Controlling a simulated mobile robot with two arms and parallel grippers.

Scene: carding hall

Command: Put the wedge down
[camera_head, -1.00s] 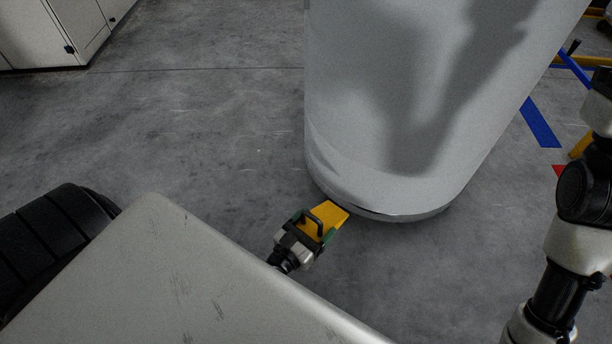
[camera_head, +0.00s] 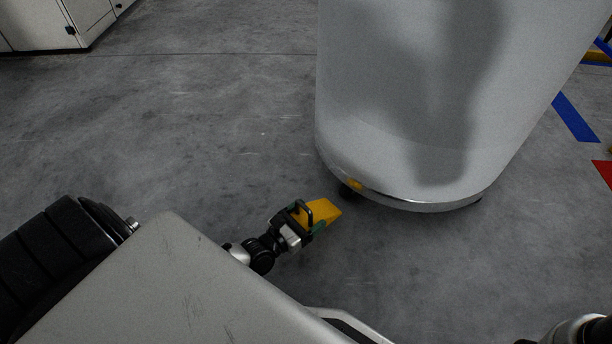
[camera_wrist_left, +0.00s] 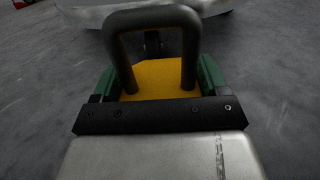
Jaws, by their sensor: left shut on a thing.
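The yellow wedge (camera_head: 324,211) has a black loop handle and points right, toward the foot of a tall grey-white can (camera_head: 400,110). My left gripper (camera_head: 308,217) is shut on it, with green finger pads on both sides. In the left wrist view the wedge (camera_wrist_left: 160,76) sits between the green fingers (camera_wrist_left: 158,82), under the handle. A small dark castor (camera_wrist_left: 152,42) of the can shows beyond its tip. A gap of floor lies between the wedge and the can. I cannot tell whether the wedge touches the floor. My right gripper is out of view.
The grey concrete floor (camera_head: 200,120) is clear to the left and in front of the can. A pale cabinet (camera_head: 30,25) stands at the far left. Blue (camera_head: 574,117) and red (camera_head: 603,172) floor markings lie at the right.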

